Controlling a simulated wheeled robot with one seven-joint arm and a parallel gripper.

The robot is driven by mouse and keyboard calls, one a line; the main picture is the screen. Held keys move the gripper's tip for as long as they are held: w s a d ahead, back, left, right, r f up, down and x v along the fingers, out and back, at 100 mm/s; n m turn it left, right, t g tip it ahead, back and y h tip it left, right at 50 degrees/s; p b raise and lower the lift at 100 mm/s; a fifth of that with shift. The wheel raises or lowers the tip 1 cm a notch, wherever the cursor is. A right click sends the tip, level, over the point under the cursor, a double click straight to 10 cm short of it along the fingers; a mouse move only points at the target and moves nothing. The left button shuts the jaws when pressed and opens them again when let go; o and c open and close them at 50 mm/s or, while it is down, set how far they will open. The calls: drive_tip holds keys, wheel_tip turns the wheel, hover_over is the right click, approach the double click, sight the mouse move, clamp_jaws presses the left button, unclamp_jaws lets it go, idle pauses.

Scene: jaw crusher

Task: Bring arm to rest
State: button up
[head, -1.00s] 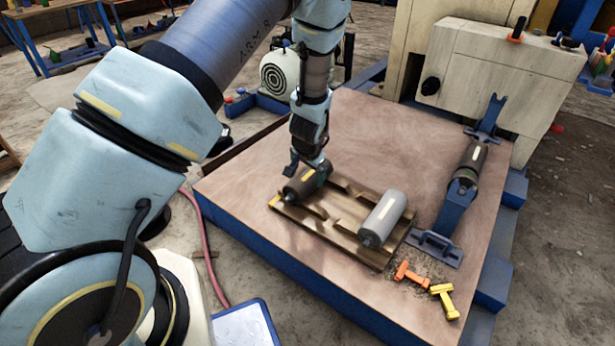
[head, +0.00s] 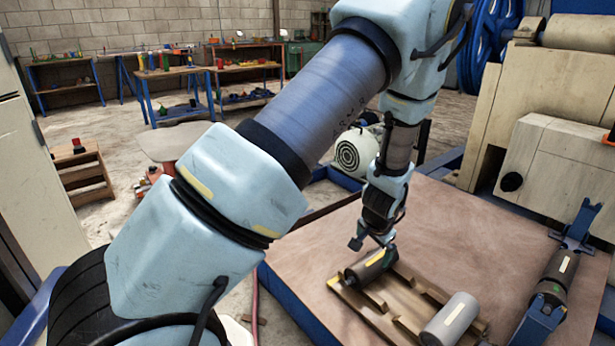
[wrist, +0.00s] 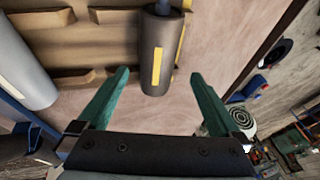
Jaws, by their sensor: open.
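My gripper (head: 371,243) hangs at the end of my bent arm, just above the left end of the wooden cradle tray (head: 390,314). In the wrist view my gripper (wrist: 162,85) has its two green fingers wide apart with nothing between them. A dark cylinder (head: 371,266) with a yellow stripe lies at the tray's left side; in the wrist view the dark cylinder (wrist: 160,50) is just beyond the fingertips, apart from them. A light grey cylinder (head: 452,319) lies on the tray's right side.
The brown platform (head: 480,240) has bare room behind the tray. A blue bracket with another dark cylinder (head: 558,275) stands at right beside the cream crusher body (head: 548,170). A round patterned machine (head: 352,152) stands behind my arm. Workbenches (head: 240,70) line the back.

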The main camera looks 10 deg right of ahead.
drive_tip(key=a+r+n+g, duration=0.1)
drive_tip(key=a+r+n, duration=0.2)
drive_tip(key=a+r, duration=0.35)
drive_tip(key=a+r+n+y, duration=0.15)
drive_tip(key=a+r, duration=0.25)
drive_tip(key=a, duration=0.6)
drive_tip(key=a+r+n+g, duration=0.1)
drive_tip(key=a+r+n, duration=0.35)
drive_tip(key=a, duration=0.45)
drive_tip(key=s+a+r+n, duration=0.2)
drive_tip(key=s+a+r, duration=0.3)
drive_tip(key=s+a, duration=0.3)
wheel_tip(320, 180, up, 25)
drive_tip(key=w+p, duration=0.1)
drive_tip(key=p, duration=2.4)
drive_tip(key=shift+w+a, duration=0.15)
drive_tip(key=shift+a, duration=0.15)
